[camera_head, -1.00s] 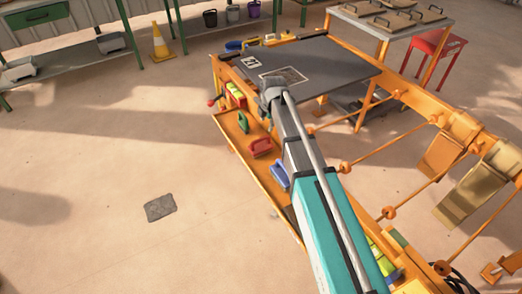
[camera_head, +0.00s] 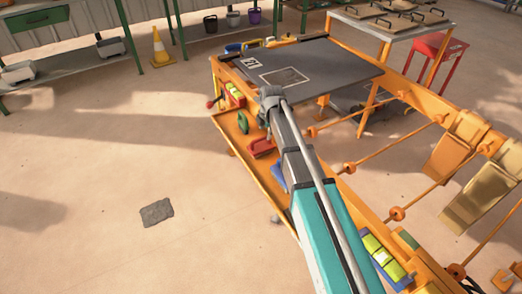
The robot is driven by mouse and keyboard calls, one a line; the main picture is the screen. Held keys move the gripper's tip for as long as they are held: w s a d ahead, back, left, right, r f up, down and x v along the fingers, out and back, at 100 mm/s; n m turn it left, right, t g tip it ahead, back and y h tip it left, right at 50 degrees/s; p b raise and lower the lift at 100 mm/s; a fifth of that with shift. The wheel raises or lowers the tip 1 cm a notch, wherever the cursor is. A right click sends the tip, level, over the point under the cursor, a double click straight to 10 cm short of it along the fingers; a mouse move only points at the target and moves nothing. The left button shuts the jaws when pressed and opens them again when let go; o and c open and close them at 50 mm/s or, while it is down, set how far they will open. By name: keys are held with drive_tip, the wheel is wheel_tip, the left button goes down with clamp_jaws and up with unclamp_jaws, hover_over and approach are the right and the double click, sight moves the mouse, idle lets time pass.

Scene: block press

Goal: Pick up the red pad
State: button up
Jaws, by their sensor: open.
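The red pad (camera_head: 261,148) lies in the long orange tray (camera_head: 243,165) along the side of the orange frame, between the green pad (camera_head: 242,123) and the blue pad (camera_head: 278,174). My arm partly covers the red and blue pads. My gripper (camera_head: 264,121) hangs below the wrist at the far end of the arm, just beyond the red pad in the picture. It is open and appears empty. Its fingers are small and partly hidden, and I cannot tell its exact height above the tray.
A dark grey board (camera_head: 330,66) with a marked rectangle lies on the frame beyond the gripper. Yellow and red blocks (camera_head: 235,94) sit at the tray's far end. Orange rods (camera_head: 372,162) run on the right. The floor left of the tray is mostly clear.

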sight(263, 138)
drive_tip(key=shift+f, duration=0.1)
idle(0.3)
drive_tip(key=shift+w+a+f+b, duration=0.15)
drive_tip(key=shift+w+f+b, duration=0.05)
drive_tip(key=shift+f+b, duration=0.6)
drive_tip(key=shift+w+a+f+b, duration=0.15)
drive_tip(key=shift+w+f+b, duration=0.1)
drive_tip(key=shift+f+b, duration=0.6)
drive_tip(key=shift+w+a+f+b, duration=0.15)
drive_tip(key=shift+w+f+b, duration=0.05)
drive_tip(key=shift+f+b, duration=0.6)
clamp_jaws()
